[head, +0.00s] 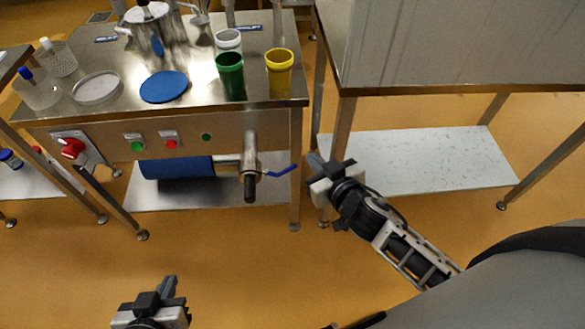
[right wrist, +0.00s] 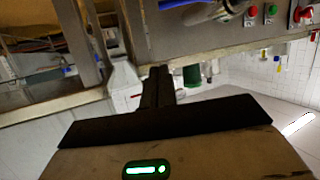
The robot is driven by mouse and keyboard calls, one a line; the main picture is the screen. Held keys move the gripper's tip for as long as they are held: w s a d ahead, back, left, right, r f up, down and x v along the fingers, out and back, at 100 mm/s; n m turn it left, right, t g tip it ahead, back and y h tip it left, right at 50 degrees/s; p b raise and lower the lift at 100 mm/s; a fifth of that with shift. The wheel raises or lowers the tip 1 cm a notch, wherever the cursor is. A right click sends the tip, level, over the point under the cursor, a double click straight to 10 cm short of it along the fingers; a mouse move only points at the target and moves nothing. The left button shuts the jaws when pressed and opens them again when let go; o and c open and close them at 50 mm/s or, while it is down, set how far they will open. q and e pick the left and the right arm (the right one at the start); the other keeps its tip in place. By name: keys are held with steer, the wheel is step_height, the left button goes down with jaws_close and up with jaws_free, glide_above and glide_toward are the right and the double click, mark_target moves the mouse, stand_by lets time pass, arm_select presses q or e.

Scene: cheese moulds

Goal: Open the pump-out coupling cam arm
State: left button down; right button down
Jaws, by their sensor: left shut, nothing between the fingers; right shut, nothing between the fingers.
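The pump-out coupling (head: 249,165) is a steel pipe fitting with a black lower end, below the front right of the steel table. Its blue cam arm (head: 282,172) sticks out to the right, tip slightly raised. In the right wrist view, which is upside down, the blue arm (right wrist: 178,3) is cut by the top edge. My right gripper (head: 317,163) is shut and empty, just right of the arm's tip and apart from it in the picture; its fingers show in the wrist view (right wrist: 160,75). My left gripper (head: 172,284) is shut and empty, low at the left.
The steel table's front panel has a red switch (head: 72,149), a green button (head: 136,146) and a red button (head: 171,144). A table leg (head: 295,175) stands between coupling and right gripper. A blue roll (head: 178,168) lies left of the coupling. A second table (head: 420,88) stands right.

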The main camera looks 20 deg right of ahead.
steer(key=s+a+y, duration=0.2)
glide_above(292, 167)
step_height(292, 167, down, 3)
steer(key=f+b, duration=0.2)
steer(key=shift+s+a+f+n, duration=0.15)
steer(key=shift+a+f+n, duration=0.2)
steer(key=shift+a+n, duration=0.05)
steer(key=shift+s+d+f+b, duration=0.15)
steer(key=shift+s+f+b, duration=0.35)
steer(key=shift+f+b, duration=0.05)
arm_select(q)
steer(key=shift+w+d+f, duration=0.15)
steer(key=shift+d+f, duration=0.2)
steer(key=shift+f, duration=0.15)
